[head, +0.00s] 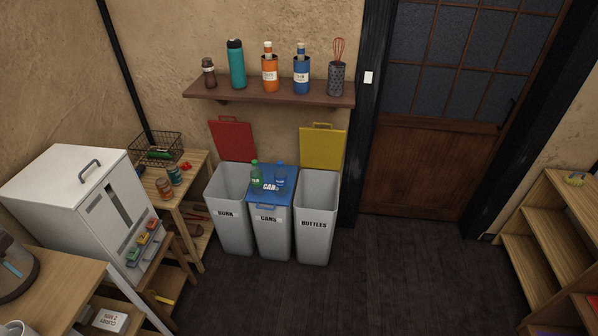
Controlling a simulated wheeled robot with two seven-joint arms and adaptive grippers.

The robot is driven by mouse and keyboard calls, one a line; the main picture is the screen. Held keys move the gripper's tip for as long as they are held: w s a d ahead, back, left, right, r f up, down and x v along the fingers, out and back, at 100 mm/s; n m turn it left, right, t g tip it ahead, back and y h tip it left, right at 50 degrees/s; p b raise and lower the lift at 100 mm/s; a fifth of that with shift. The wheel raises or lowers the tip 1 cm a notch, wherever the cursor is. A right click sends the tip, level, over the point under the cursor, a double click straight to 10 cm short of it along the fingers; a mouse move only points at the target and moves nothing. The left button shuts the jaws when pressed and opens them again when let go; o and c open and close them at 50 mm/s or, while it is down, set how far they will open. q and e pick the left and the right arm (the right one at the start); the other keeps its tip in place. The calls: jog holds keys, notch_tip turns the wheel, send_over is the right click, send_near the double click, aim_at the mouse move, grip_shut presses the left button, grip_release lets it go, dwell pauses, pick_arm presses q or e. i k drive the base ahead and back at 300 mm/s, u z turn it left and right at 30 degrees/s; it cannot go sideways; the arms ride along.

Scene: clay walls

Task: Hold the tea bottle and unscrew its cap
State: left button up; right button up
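A green bottle (256,177), which looks like the tea bottle, stands upright on the blue lid (288,196) of the middle bin. It has a green cap on top, and its label is too small to read surely. A clear blue bottle (280,178) with a blue cap stands right beside it on the same lid. Neither of my grippers shows in the head view.
The grey bins left (233,238) and right (317,238) have raised red (233,141) and yellow (323,150) lids. A wall shelf (250,91) holds several bottles above. A white cabinet (72,190) stands left, open wooden shelves (541,246) right. The dark floor (400,275) is clear.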

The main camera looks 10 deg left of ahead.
aim_at(256, 174)
jog(key=z, duration=0.35)
jog(key=i, duration=1.7)
jog(key=u, duration=0.55)
